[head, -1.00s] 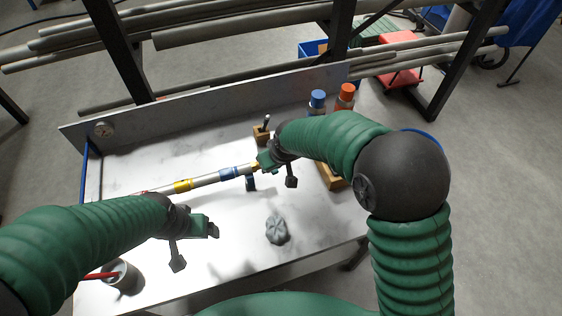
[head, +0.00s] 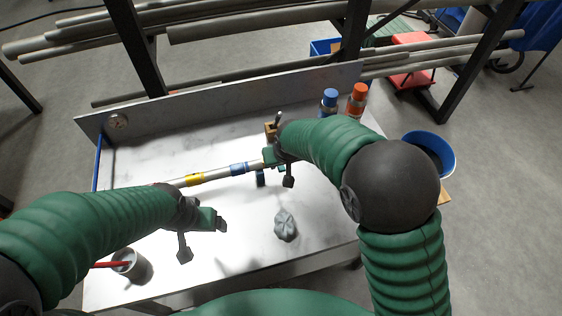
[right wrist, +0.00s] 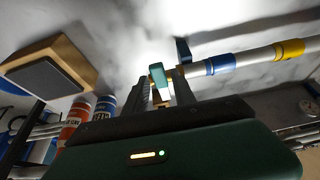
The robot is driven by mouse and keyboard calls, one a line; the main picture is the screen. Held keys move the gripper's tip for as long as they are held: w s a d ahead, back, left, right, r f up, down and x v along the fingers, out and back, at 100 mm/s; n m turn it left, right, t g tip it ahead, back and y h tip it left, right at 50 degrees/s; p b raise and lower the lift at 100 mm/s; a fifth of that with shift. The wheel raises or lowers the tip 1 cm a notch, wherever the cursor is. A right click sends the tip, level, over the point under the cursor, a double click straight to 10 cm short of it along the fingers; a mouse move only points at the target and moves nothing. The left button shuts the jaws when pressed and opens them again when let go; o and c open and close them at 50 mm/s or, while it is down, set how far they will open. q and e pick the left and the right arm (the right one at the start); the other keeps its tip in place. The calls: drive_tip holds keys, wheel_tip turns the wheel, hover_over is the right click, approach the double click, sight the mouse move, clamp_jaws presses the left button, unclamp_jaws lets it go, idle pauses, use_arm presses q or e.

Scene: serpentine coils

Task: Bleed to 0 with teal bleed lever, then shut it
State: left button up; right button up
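A pipe (head: 212,175) with yellow and blue bands lies across the white table; it also shows in the right wrist view (right wrist: 247,57). The small teal lever (right wrist: 158,76) is at the pipe's end, between the two fingers of my right gripper (right wrist: 162,92). The fingers look apart, with bright space beside the lever. In the head view my right gripper (head: 268,158) is at the pipe's right end and hides the lever. My left gripper (head: 222,221) hangs over the table, away from the pipe; its finger gap is unclear. A round gauge (head: 118,121) is on the back panel, its reading too small to tell.
A blue-capped bottle (head: 329,101) and an orange-capped bottle (head: 356,100) stand at the back right. A grey star-shaped knob (head: 285,225) lies on the front of the table. A blue tub (head: 430,152) is at right.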

drive_tip(key=shift+o, duration=0.8)
drive_tip(key=shift+s+f, duration=0.1)
drive_tip(key=b+v, duration=0.1)
drive_tip(key=v, duration=1.5)
drive_tip(key=shift+r, duration=0.4)
drive_tip(key=s+d+f+m+g, duration=0.1)
drive_tip(key=s+d+f, duration=0.6)
drive_tip(key=d, duration=0.2)
drive_tip(key=s+d+f+m+h, duration=0.1)
drive_tip(key=s+d+f+m, duration=0.1)
drive_tip(key=s+d+f, duration=0.5)
drive_tip(key=shift+d+f+g, duration=0.4)
drive_tip(key=shift+d+f, duration=0.25)
drive_tip(key=shift+d, duration=0.55)
drive_tip(key=shift+d, duration=0.2)
